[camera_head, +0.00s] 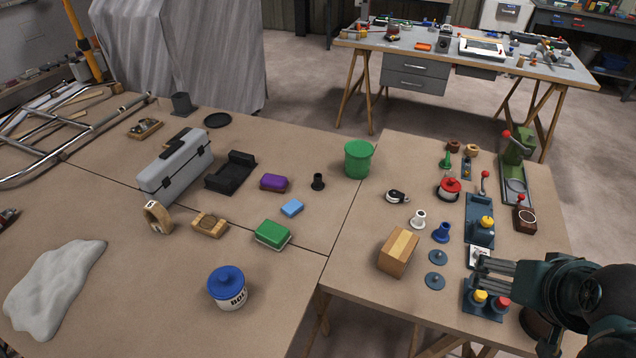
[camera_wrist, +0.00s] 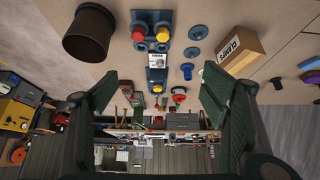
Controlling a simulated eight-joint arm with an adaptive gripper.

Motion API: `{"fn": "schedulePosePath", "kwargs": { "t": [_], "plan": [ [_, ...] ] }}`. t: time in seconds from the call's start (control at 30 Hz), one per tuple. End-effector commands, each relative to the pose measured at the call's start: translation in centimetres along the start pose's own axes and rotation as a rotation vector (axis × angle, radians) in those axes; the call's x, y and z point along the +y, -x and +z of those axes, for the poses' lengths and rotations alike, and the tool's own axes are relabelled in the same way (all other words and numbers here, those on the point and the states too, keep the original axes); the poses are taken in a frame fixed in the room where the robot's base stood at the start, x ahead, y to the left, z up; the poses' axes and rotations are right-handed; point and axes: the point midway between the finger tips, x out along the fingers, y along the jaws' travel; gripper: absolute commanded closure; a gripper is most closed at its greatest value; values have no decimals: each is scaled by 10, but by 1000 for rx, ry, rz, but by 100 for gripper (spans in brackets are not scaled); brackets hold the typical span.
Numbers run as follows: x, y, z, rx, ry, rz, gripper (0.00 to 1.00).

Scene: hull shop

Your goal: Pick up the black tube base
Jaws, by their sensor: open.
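The black tube base (camera_head: 318,181) stands upright on the brown table in the head view, a small dark flanged tube between the purple-topped block (camera_head: 273,183) and the green bucket (camera_head: 357,159). My gripper (camera_head: 481,269) is open and empty at the right of the head view, above the right table near the switch boxes, far to the right of the black tube base. Its two spread fingers also frame the wrist view (camera_wrist: 158,88). Similar tube bases, one white (camera_head: 418,220) and one blue (camera_head: 441,232), stand on the right table.
A cardboard box (camera_head: 399,252), a tape measure (camera_head: 397,196) and two blue discs (camera_head: 435,281) lie between my gripper and the black tube base. A light blue block (camera_head: 292,207) and a green sponge-like block (camera_head: 273,234) are near it. A seam separates the tables.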

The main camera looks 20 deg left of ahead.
Motion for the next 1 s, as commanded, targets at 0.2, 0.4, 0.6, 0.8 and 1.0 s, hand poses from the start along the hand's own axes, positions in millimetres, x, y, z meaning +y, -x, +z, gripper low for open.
{"fn": "schedulePosePath", "kwargs": {
  "t": [0.2, 0.4, 0.6, 0.8, 1.0],
  "plan": [
    [0, 0, 0, 0, 0, 0, 27],
    [0, 0, 0, 0, 0, 0, 27],
    [0, 0, 0, 0, 0, 0, 44],
    [0, 0, 0, 0, 0, 0, 65],
    [0, 0, 0, 0, 0, 0, 65]
  ]
}}
